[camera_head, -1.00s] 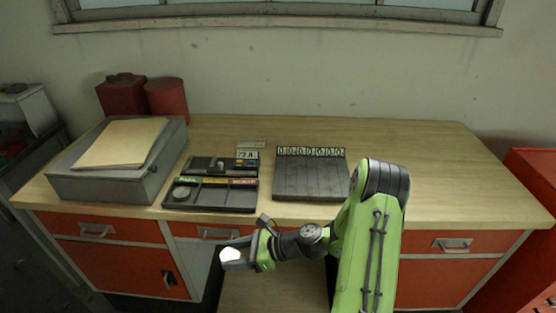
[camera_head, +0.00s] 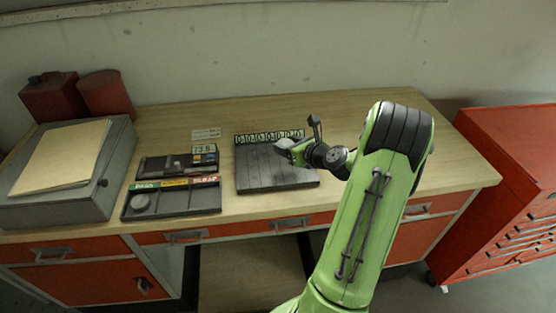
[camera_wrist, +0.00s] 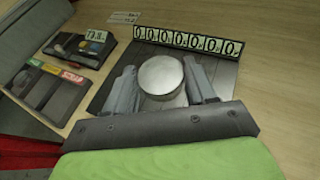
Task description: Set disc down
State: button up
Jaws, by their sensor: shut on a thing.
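My gripper (camera_head: 290,150) is shut on a pale grey round disc, and its two grey fingers stand on either side of the disc (camera_wrist: 161,77) in the wrist view. In the head view my gripper is over the right part of a dark grey slotted board (camera_head: 262,172), and the disc is hard to make out there. The board has a row of numbered labels (camera_wrist: 188,42) along its far edge. The disc hides the board's middle in the wrist view. I cannot tell whether the disc touches the board.
A grey box with a folder (camera_head: 62,158) and red canisters (camera_head: 105,92) stand farther left. The bench's right side is clear.

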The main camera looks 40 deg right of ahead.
aim_at(288, 171)
notch_tip(288, 171, down, 8)
jog(key=shift+r+b, duration=0.1)
jog(key=shift+b, duration=0.65)
jog(key=o, duration=1.3)
